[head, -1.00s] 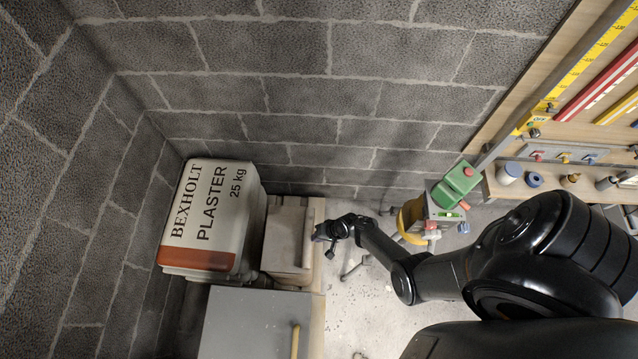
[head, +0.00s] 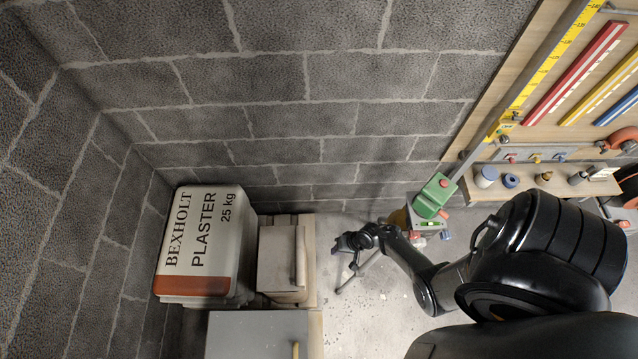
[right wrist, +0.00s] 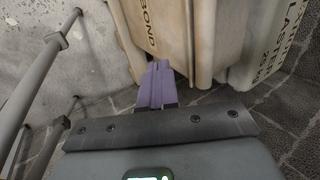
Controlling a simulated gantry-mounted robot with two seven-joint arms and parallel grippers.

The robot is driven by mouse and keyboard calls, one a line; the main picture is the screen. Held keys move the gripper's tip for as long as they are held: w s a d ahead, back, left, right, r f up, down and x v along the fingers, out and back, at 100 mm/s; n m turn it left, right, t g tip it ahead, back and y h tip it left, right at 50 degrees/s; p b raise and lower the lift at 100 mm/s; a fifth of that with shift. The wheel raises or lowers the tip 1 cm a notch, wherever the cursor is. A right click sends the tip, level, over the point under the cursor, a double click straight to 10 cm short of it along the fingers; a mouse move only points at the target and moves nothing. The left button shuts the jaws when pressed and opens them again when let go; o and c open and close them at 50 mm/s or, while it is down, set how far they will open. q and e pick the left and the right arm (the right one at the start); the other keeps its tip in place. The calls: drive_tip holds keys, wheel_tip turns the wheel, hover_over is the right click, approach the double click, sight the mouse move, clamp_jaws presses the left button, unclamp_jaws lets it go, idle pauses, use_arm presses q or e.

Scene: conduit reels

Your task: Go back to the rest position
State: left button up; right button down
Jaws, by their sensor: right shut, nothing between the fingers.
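My right arm comes in from the right in the head view. Its gripper (head: 338,244) is over the concrete floor, to the right of a pale block stack and apart from it. In the right wrist view the purple fingers (right wrist: 156,86) are together with nothing between them. They point toward pale bags standing at the foot of the block wall. My left gripper does not show.
Plaster bags (head: 200,240) are stacked at the left wall, beside the pale stack (head: 278,262) and a grey cabinet (head: 255,335). A tripod with a green level (head: 432,196) stands behind my right arm. A tool board (head: 560,75) hangs at the upper right.

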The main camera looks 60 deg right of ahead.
drive_tip(key=w+d+r+n+g+h, duration=0.1)
drive_tip(key=w+d+r+n+h, duration=0.1)
drive_tip(key=r+n, duration=0.35)
drive_tip(key=w+d+r+n+g+h, duration=0.1)
drive_tip(key=w+d+r+n+h, duration=0.1)
drive_tip(key=r, duration=0.7)
drive_tip(key=s+a+r+n, duration=0.25)
drive_tip(key=a+r, duration=0.45)
drive_tip(key=r, duration=0.4)
drive_tip(key=s+a+r+n, duration=0.25)
drive_tip(key=a+r, duration=0.45)
drive_tip(key=r, duration=0.4)
wheel_tip(320, 180, up, 16)
drive_tip(key=p, duration=1.5)
drive_tip(key=shift+a+r+t+y, duration=0.2)
drive_tip(key=shift+a+t+y, duration=0.1)
drive_tip(key=shift+a+t, duration=0.1)
drive_tip(key=shift+s, duration=0.1)
